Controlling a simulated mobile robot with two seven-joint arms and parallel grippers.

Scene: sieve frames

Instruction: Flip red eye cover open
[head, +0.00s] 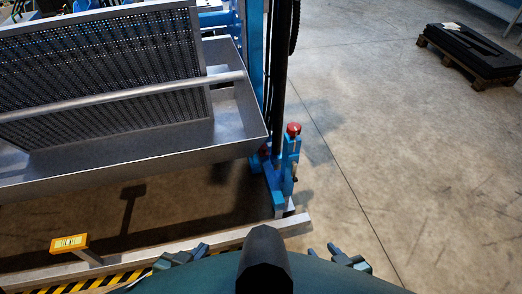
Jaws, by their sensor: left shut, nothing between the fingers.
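A small red cap (293,128), which looks like the red eye cover, sits on top of a blue post (288,160) right of the sieve machine. It is small in view, and I cannot tell whether it is open or closed. My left gripper (181,257) shows at the bottom edge, left of centre, shut and empty. My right gripper (347,258) shows at the bottom, right of centre; its fingers are too small to judge. Both grippers are well apart from the red cap, lower in the picture.
A grey metal trough (235,125) with a tilted dark sieve screen (95,70) fills the upper left. A metal rail (150,250) and a yellow box (69,243) lie in front. A pallet with a black load (470,50) stands far right.

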